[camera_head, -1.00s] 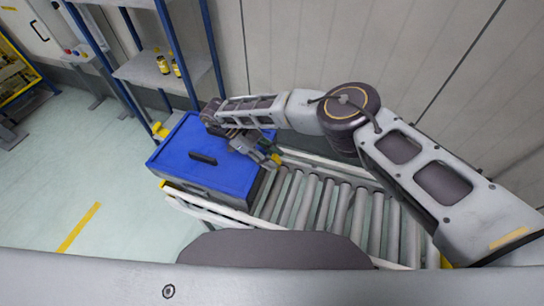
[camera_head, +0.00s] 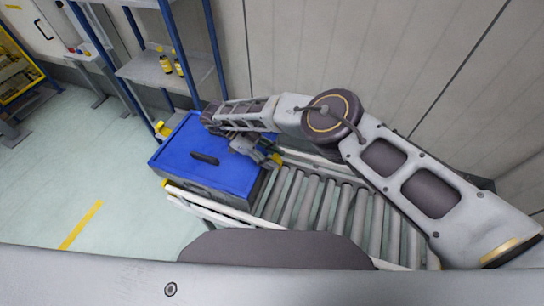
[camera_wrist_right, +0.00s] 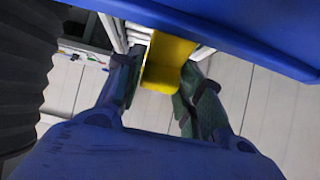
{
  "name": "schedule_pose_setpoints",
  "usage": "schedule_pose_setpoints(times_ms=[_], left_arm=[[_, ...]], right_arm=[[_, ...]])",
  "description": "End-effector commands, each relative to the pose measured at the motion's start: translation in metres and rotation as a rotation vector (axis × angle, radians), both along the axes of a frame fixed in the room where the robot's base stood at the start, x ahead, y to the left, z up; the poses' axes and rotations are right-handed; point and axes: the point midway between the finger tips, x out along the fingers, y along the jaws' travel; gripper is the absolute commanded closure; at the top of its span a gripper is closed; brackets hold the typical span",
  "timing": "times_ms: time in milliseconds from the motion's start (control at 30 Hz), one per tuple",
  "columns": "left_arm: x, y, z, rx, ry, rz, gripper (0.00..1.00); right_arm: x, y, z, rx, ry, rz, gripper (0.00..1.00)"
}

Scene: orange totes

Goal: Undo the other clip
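A dark tote with a blue lid (camera_head: 205,162) sits on the left end of a roller conveyor. My right gripper (camera_head: 264,154) is at the tote's right side, just beyond the lid's edge. A yellow clip (camera_head: 277,159) shows there by the fingers. In the right wrist view the yellow clip (camera_wrist_right: 168,62) hangs below the blue lid edge (camera_wrist_right: 235,28), between the fingertips of my right gripper (camera_wrist_right: 160,68). The fingers are spread on either side of it; a gap shows at the left finger, and contact at the right finger is unclear. My left gripper is out of view.
The roller conveyor (camera_head: 325,205) runs right from the tote under my right arm, its other rollers bare. A blue-posted shelf (camera_head: 158,70) with small yellow bottles (camera_head: 166,64) stands behind the tote. A wall is close behind the conveyor. Floor at left is clear.

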Motion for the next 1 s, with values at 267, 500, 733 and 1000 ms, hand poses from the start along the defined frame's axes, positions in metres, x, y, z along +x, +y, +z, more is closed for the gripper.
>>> schedule_pose_setpoints(times_ms=[267, 500, 733, 1000], left_arm=[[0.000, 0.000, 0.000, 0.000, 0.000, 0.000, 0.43], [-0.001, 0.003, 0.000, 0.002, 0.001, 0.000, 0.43], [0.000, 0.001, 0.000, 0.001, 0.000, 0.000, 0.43], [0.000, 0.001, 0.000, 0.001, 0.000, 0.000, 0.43]], right_arm=[[0.000, 0.000, 0.000, -0.001, 0.000, -0.001, 0.43], [0.000, 0.000, 0.001, -0.001, 0.000, -0.001, 0.43], [0.002, 0.000, 0.009, -0.001, -0.003, 0.000, 0.43], [0.001, 0.000, 0.027, -0.002, -0.003, 0.000, 0.43]])
